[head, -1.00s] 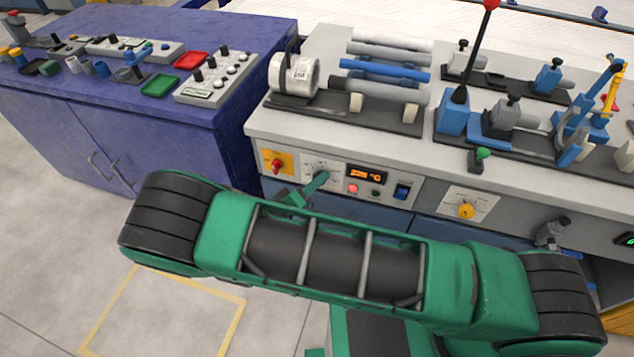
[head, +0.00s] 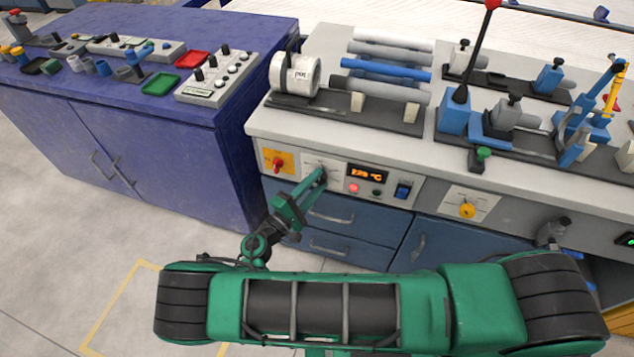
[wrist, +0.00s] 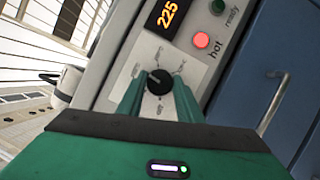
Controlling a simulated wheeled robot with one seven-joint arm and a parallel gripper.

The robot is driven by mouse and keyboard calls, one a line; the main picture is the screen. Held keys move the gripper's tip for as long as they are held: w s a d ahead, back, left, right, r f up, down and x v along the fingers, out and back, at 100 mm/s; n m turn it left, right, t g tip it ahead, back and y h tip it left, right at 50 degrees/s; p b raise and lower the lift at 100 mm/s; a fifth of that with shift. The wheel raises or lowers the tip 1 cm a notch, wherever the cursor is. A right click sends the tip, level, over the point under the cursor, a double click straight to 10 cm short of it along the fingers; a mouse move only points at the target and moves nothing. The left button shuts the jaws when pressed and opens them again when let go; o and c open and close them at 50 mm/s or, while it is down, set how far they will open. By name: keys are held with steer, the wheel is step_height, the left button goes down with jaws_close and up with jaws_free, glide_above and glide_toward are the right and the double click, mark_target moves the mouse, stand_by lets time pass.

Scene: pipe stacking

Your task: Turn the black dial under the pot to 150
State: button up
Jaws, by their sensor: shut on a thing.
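The black dial (wrist: 158,82) sits on a white scale plate (wrist: 182,60) on the front panel. In the wrist view my gripper (wrist: 158,88) has its two green fingers on either side of the dial, shut on it. The orange display (wrist: 168,14) reads 225 in the wrist view. In the head view my gripper (head: 320,174) reaches the panel and mostly covers the dial. The pot (head: 296,74), a white cylinder with a label, stands on the bench top above the panel.
A red "hot" lamp (wrist: 201,40) is lit beside the dial. A red knob on a yellow plate (head: 277,163) is to the left, and a blue switch (head: 402,190) to the right. Blue drawers (head: 335,213) lie below. A purple cabinet (head: 150,130) stands at left.

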steer(key=shift+a+f+n+t, duration=0.2)
steer(key=shift+n+t, duration=0.2)
steer(key=shift+n, duration=0.7)
steer(key=shift+d, duration=0.1)
steer(key=o, duration=1)
steer(key=shift+s, duration=0.1)
steer(key=v, duration=1)
steer(key=shift+s+a+f, duration=0.15)
steer(key=shift+s+a, duration=0.05)
